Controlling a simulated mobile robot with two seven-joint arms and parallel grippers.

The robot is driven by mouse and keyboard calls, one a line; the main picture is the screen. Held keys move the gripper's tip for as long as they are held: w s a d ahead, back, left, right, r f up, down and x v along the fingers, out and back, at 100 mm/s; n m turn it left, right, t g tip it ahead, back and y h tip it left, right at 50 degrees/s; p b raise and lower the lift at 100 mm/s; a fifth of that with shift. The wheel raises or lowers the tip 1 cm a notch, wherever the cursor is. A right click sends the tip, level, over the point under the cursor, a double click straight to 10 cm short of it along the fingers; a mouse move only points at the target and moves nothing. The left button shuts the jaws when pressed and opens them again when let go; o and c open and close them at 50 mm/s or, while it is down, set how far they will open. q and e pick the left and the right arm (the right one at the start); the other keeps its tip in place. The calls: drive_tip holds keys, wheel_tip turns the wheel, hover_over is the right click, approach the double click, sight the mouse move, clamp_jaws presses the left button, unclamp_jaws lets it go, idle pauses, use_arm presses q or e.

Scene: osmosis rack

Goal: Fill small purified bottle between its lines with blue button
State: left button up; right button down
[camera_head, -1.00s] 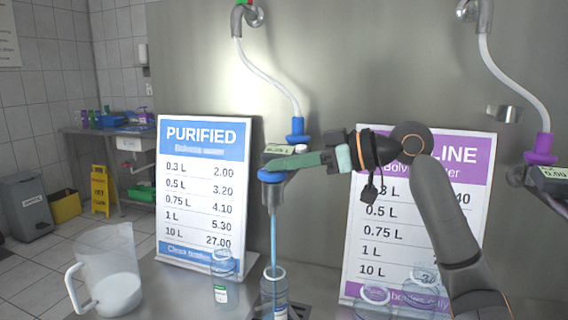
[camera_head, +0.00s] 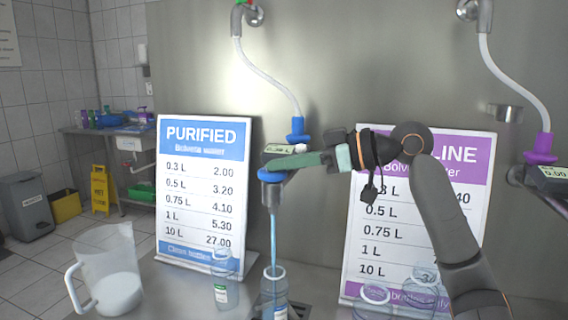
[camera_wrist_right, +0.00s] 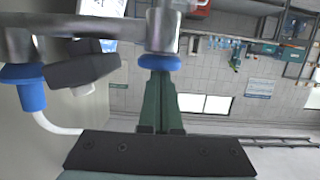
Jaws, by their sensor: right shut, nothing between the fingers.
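The blue button (camera_head: 268,176) is on the dispenser head of the purified tap. My right gripper (camera_head: 292,163) is shut, with its green fingertips at the button. In the right wrist view the fingers (camera_wrist_right: 157,100) reach the blue button (camera_wrist_right: 159,62) and seem to touch it. A blue stream of water (camera_head: 273,238) runs from the nozzle down into a small clear bottle (camera_head: 274,297) under it. The bottle is cut off by the lower edge, and its level and lines cannot be made out. My left gripper is not in view.
A clear pitcher (camera_head: 110,272) is at the far left. Clear bottles (camera_head: 374,298) stand to the right. The PURIFIED price board (camera_head: 200,190) and a purple-headed board (camera_head: 365,235) stand behind.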

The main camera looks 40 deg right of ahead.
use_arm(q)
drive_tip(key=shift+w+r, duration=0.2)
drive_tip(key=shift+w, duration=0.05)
use_arm(e)
drive_tip(key=shift+f, duration=0.1)
idle(0.6)
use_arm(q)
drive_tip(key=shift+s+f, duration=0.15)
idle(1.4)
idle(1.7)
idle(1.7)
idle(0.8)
